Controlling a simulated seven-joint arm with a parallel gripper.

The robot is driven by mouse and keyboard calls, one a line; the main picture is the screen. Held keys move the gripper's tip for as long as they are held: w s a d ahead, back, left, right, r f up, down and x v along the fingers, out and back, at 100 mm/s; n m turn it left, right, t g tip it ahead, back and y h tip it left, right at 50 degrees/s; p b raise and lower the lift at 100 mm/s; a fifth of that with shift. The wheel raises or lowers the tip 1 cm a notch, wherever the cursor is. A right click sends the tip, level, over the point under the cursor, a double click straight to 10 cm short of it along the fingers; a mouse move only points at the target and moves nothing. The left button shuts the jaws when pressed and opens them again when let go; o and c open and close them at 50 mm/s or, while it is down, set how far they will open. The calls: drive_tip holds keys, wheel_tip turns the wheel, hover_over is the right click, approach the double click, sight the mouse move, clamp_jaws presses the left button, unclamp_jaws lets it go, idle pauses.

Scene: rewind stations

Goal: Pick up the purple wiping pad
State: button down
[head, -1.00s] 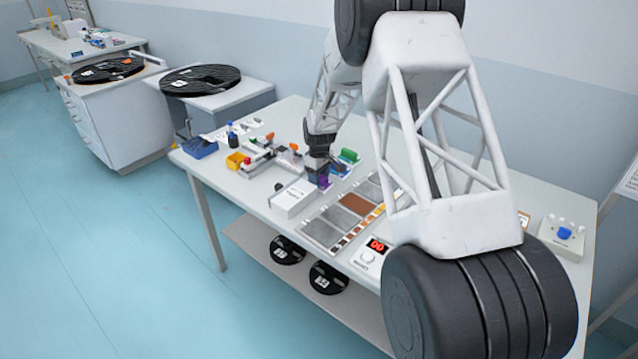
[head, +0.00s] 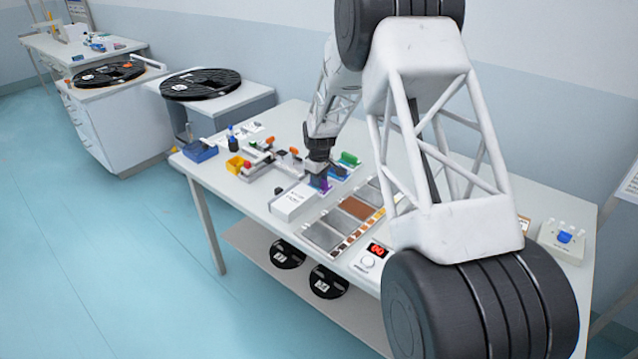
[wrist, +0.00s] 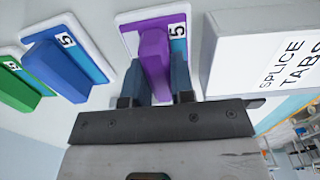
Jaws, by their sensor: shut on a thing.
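The purple wiping pad (wrist: 154,62) has a raised purple grip on a flat base with a white card marked 5. My gripper (wrist: 158,88) is shut on the purple grip in the wrist view, one finger on each side. In the head view the pad (head: 321,184) is a small purple patch under my gripper (head: 318,172), at the table's middle. The pad's underside is hidden, so I cannot tell whether it touches the table.
A blue pad (wrist: 62,72) and a green pad (wrist: 18,85) stand beside it in the wrist view. The white splice tabs box (wrist: 262,62) is close on the other side. Grey and brown plates (head: 325,237) lie nearer the table's front.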

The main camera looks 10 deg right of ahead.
drive_tip(key=shift+r, duration=5)
drive_tip(key=c, duration=1.5)
unclamp_jaws()
drive_tip(key=c, duration=0.3)
drive_tip(key=s+d, duration=0.9)
drive_tip(key=s, duration=0.1)
drive_tip(key=shift+s+d+f, duration=0.2)
drive_tip(key=shift+s+f, duration=0.05)
